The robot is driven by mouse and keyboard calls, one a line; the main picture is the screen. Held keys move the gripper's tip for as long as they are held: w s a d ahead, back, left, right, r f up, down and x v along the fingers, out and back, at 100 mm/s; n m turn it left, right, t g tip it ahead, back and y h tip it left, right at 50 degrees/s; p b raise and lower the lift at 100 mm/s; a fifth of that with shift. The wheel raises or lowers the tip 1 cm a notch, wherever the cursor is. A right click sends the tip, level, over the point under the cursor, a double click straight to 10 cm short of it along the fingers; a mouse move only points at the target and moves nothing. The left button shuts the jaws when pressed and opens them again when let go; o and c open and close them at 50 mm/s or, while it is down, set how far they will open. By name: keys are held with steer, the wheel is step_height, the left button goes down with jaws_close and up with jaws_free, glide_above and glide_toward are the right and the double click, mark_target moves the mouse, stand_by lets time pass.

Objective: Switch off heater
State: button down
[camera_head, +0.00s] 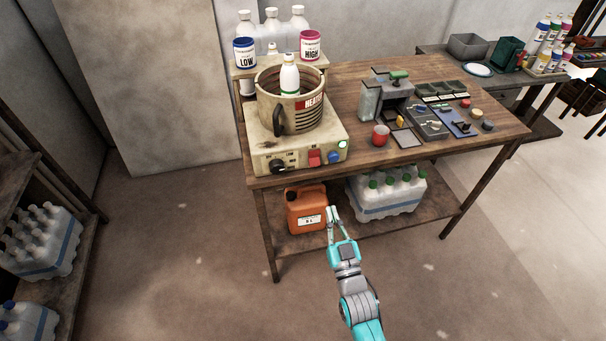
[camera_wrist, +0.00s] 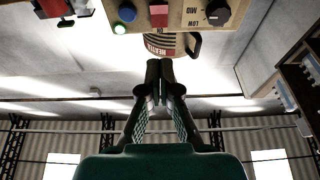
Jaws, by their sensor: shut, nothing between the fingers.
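The heater (camera_head: 297,150) is a worn cream box at the left end of the wooden table. Its front carries a black knob (camera_head: 277,166), a red switch (camera_head: 314,157) and a blue button (camera_head: 334,157). A green lamp (camera_head: 342,144) glows at its right corner. A pot marked HEATER (camera_head: 290,112) with a white bottle in it stands on top. My gripper (camera_head: 333,211) is shut and empty, in front of the table and below the panel. The wrist view is upside down; the red switch (camera_wrist: 187,14) and knob (camera_wrist: 218,11) show beyond the fingertips (camera_wrist: 160,75), apart from them.
Below the tabletop, an orange canister (camera_head: 306,208) and a pack of bottles (camera_head: 386,192) stand on the lower shelf behind my gripper.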

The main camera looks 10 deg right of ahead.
steer(key=shift+w+a+r, duration=0.1)
steer(key=shift+w+a, duration=0.1)
steer(key=shift+w, duration=0.05)
glide_toward(313, 163)
step_height(313, 163, up, 4)
steer(key=w, duration=0.3)
steer(key=w+f, duration=0.1)
steer(key=w, duration=0.1)
steer(key=shift+f, duration=0.3)
steer(key=shift+w+f, duration=0.3)
steer(key=shift+w, duration=0.2)
steer(key=shift+w, duration=0.1)
